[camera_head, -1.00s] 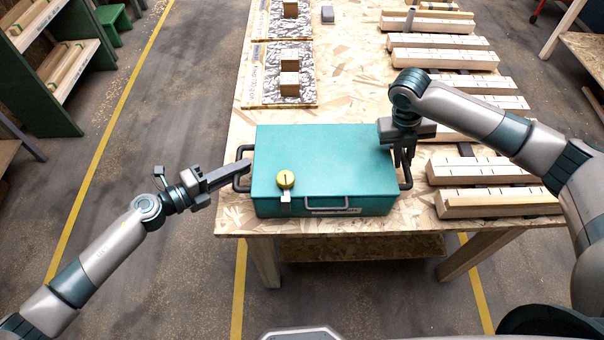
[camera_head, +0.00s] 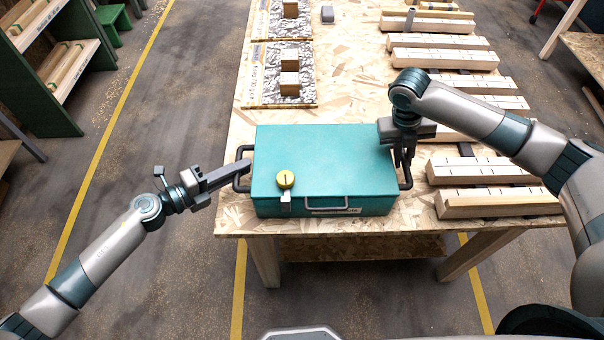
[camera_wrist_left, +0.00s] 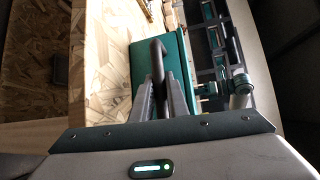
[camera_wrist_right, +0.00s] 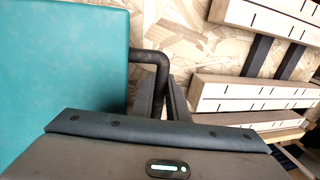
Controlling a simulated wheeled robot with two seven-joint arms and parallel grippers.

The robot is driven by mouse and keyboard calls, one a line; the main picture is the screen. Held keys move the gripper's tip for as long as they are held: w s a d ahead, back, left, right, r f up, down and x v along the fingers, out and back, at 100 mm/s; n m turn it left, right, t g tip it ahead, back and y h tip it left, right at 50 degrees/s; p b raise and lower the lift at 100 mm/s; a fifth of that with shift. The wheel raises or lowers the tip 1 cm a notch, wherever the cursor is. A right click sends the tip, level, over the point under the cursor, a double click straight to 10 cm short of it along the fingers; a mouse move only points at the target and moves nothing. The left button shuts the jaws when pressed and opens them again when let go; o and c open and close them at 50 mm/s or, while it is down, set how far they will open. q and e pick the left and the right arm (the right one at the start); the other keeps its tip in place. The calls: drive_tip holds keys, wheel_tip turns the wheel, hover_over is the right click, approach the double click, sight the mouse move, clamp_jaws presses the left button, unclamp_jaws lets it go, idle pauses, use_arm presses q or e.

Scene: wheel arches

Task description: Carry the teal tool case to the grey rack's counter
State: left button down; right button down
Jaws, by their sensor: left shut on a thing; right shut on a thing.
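The teal tool case (camera_head: 325,165) lies flat at the near edge of the wooden table, with a dark handle at each end. My left gripper (camera_head: 240,172) is shut on the left handle; in the left wrist view the fingers (camera_wrist_left: 160,98) close around the dark bar. My right gripper (camera_head: 404,160) is shut on the right handle, and the right wrist view shows its fingers (camera_wrist_right: 160,100) at that handle's bar. The case also shows in the right wrist view (camera_wrist_right: 65,70). I cannot make out a grey rack's counter.
The table (camera_head: 350,85) holds slotted wooden blocks (camera_head: 497,202) close to the case's right and foil-covered boards (camera_head: 278,75) behind it. A green shelf unit (camera_head: 50,75) stands at the far left. The floor left of the table is clear.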

idle(0.3)
use_arm(q)
drive_tip(key=shift+r, duration=0.1)
use_arm(e)
drive_tip(key=shift+w+r, duration=0.1)
drive_tip(key=shift+r, duration=0.1)
use_arm(q)
drive_tip(key=shift+r, duration=0.1)
use_arm(e)
drive_tip(key=shift+r, duration=0.1)
